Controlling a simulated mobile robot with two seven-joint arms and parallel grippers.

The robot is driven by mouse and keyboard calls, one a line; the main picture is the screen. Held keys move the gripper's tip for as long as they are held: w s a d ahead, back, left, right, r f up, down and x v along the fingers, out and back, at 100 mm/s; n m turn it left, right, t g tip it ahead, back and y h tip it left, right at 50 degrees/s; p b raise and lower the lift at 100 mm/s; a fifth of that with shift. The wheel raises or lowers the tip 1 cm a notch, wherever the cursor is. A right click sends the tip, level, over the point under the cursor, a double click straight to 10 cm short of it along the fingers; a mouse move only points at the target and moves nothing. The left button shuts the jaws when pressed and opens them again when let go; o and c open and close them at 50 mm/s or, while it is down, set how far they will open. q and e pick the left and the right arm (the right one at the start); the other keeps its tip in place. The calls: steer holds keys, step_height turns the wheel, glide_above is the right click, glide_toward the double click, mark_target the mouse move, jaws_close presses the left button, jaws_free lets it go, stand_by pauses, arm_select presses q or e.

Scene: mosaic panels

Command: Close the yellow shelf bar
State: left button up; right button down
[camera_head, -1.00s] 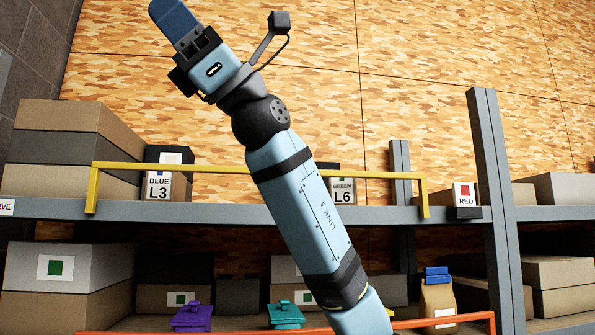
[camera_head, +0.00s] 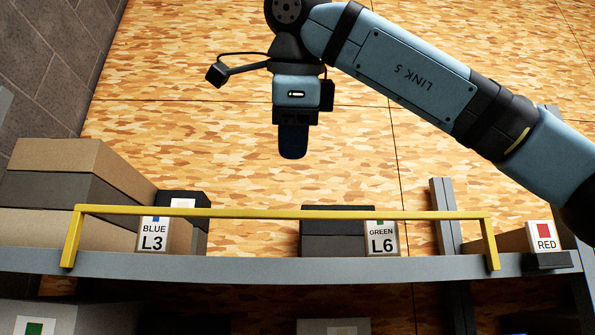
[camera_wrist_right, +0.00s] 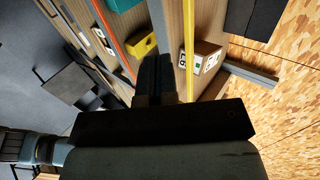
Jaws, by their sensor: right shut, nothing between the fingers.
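The yellow shelf bar (camera_head: 290,213) spans the front of the grey shelf, its two end arms meeting the shelf edge at left and right. It stands above the shelf board, in front of the boxes. My right gripper (camera_head: 293,155) hangs fingers down, shut and empty, above the middle of the bar in the head view; I cannot tell its exact depth from the bar. In the right wrist view the shut fingers (camera_wrist_right: 157,72) lie just left of the yellow bar (camera_wrist_right: 188,45), with a gap showing. My left gripper is not in view.
Boxes marked BLUE L3 (camera_head: 153,235) and GREEN L6 (camera_head: 381,238) stand behind the bar. A RED label (camera_head: 541,238) is at the right, near a grey upright (camera_head: 445,215). An orange bar (camera_wrist_right: 108,38) and a yellow container (camera_wrist_right: 142,45) show in the wrist view.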

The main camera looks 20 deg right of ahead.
mark_target(288, 215)
steer(key=w+r+p+x, duration=0.1)
steer(key=r+p+x, duration=0.1)
steer(key=x, duration=1)
steer(key=shift+w+d+p, duration=0.25)
steer(key=shift+w+p, duration=0.15)
steer(key=shift+p, duration=0.3)
steer(key=shift+w+r, duration=0.4)
steer(key=shift+w, duration=0.05)
steer(key=shift+w+d, duration=0.2)
steer(key=shift+w, duration=0.1)
steer(key=shift+s, duration=0.15)
steer(key=shift+a+f, duration=0.1)
